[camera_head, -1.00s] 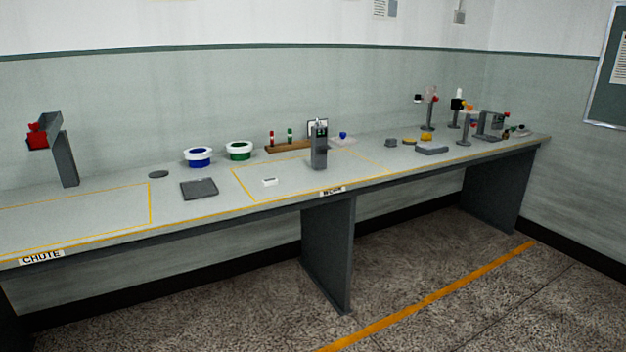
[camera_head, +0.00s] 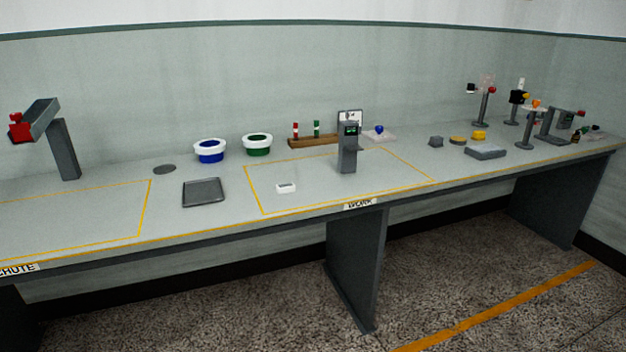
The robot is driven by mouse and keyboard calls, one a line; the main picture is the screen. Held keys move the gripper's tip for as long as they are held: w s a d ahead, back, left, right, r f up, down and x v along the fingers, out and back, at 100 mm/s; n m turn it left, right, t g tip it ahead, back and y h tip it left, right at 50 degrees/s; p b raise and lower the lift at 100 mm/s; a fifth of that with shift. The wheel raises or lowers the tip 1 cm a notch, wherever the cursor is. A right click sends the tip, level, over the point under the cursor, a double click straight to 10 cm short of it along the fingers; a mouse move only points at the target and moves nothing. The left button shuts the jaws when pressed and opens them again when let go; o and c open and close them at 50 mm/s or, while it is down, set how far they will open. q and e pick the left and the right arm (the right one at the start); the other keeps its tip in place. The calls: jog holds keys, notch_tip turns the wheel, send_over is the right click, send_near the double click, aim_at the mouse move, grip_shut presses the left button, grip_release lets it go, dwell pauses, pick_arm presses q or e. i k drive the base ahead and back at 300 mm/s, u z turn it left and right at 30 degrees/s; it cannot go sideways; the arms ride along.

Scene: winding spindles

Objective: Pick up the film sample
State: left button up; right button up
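I cannot tell for sure which thing is the film sample. A pale, see-through piece (camera_head: 486,80) at the top of a grey stand (camera_head: 483,106) at the far right of the bench looks film-like, but it is too small to be sure. A small white block (camera_head: 286,188) lies inside the yellow outline of the work area. Neither of my grippers is in view.
The long grey bench (camera_head: 225,222) runs along the wall. A dark tray (camera_head: 204,192), a blue bowl (camera_head: 210,151), a green bowl (camera_head: 257,145), a grey post device (camera_head: 348,150) and a chute post (camera_head: 64,150) stand on it. Several stands crowd the right end. The floor in front is clear.

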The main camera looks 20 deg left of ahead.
aim_at(282, 189)
jog(key=u, duration=0.5)
jog(key=i, duration=0.75)
jog(key=u, duration=0.7)
